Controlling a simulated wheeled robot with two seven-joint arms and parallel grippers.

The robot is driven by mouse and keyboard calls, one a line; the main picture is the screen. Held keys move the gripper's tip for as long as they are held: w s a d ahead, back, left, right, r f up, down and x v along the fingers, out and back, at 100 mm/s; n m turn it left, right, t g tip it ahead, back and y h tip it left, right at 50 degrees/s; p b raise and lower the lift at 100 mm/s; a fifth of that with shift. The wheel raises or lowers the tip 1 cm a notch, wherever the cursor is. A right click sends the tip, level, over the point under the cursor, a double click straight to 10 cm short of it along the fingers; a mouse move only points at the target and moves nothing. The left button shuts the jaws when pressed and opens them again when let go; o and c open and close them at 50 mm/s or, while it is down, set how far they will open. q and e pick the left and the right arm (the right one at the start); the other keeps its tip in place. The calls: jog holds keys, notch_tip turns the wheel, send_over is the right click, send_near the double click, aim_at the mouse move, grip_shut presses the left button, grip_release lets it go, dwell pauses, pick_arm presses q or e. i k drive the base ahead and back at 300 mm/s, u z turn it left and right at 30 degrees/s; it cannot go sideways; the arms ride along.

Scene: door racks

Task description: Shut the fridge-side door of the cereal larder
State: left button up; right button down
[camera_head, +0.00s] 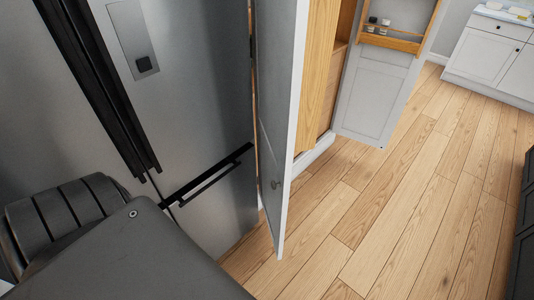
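The fridge-side door (279,110) of the larder stands open, swung out beside the fridge. I see it nearly edge-on, with a white edge, a grey panelled face turned towards the fridge and a small knob (275,184) low on that face. The larder (325,80) shows its wooden inside to the right of this door. Its other door (375,92), with a wooden rack holding small jars, also stands open further right. Neither gripper is in view; dark grey parts at the lower left look like my own body.
The steel fridge (200,100) with black handles fills the left, close beside the open door. Wooden floor (400,200) is clear in the middle and right. White cabinets (485,55) stand at the far right, and a dark unit (522,220) lines the right edge.

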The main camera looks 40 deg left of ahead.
aim_at(292, 42)
jog(key=k, duration=1.1)
jog(key=u, duration=1.5)
jog(key=i, duration=0.5)
jog(key=z, duration=0.05)
